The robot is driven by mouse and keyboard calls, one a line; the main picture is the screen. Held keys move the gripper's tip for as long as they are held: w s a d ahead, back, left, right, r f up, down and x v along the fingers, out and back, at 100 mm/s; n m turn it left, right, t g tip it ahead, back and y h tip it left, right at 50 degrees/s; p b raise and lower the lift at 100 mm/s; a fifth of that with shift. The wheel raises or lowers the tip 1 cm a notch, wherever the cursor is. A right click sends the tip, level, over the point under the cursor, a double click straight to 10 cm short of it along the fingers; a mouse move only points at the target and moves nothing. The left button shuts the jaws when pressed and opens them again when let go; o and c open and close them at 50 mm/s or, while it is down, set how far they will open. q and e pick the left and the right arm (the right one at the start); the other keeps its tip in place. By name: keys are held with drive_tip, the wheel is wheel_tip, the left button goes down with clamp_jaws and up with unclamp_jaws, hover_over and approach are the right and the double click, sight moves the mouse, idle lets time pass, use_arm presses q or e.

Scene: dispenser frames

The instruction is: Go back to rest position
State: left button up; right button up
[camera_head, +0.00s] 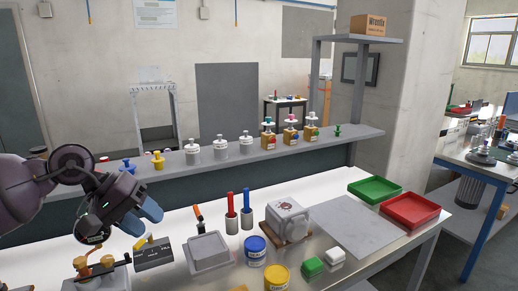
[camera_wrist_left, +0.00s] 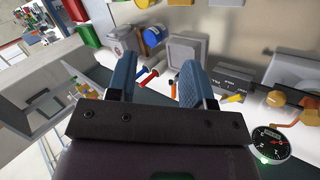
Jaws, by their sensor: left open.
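My left arm comes in from the left in the head view. My left gripper (camera_head: 141,215) has blue fingers and hangs above the left part of the workbench (camera_head: 190,221). In the left wrist view my left gripper (camera_wrist_left: 157,75) has its two blue fingers apart with nothing held between them. A red-handled tool (camera_wrist_left: 148,77) shows beyond the gap between the fingers. My right gripper is in neither view.
Below and beside the gripper are a dark box with a yellow switch (camera_head: 153,254) and a grey square scale (camera_head: 208,251). Blue (camera_head: 255,250) and yellow (camera_head: 277,277) cans stand nearer the middle. Green (camera_head: 374,189) and red (camera_head: 410,210) trays lie right. A raised shelf (camera_head: 340,135) holds several dispensers.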

use_arm(q)
drive_tip(key=s+d+n+t+h, duration=0.4)
drive_tip(key=d+n+h, duration=0.65)
drive_tip(key=n, duration=0.25)
drive_tip(key=s+a+f+m+t+y, duration=0.2)
drive_tip(key=a+f+m+t+y, duration=0.45)
drive_tip(key=m, duration=0.85)
drive_tip(key=s+a+f+m+t+y, duration=0.2)
drive_tip(key=a+f+m+t+y, duration=0.35)
drive_tip(key=m+y, duration=0.75)
drive_tip(key=s+a+f+n+g, duration=0.2)
drive_tip(key=s+f+n+g, duration=0.55)
drive_tip(key=s, duration=0.35)
drive_tip(key=s+a+f+n+g, duration=0.1)
drive_tip(key=s+f+n+g, duration=0.65)
drive_tip(key=s, duration=0.35)
drive_tip(key=w+f+m+t+b, duration=0.1)
drive_tip(key=w+f+t+b, duration=0.2)
drive_tip(key=f, duration=0.5)
drive_tip(key=w+f+m+t+h+b, duration=0.1)
drive_tip(key=w+f+t+b, duration=0.2)
drive_tip(key=f, duration=0.6)
drive_tip(key=shift+w+f+t+b, duration=0.25)
drive_tip(key=shift+w+t+b, duration=0.15)
drive_tip(key=shift+w+t, duration=0.65)
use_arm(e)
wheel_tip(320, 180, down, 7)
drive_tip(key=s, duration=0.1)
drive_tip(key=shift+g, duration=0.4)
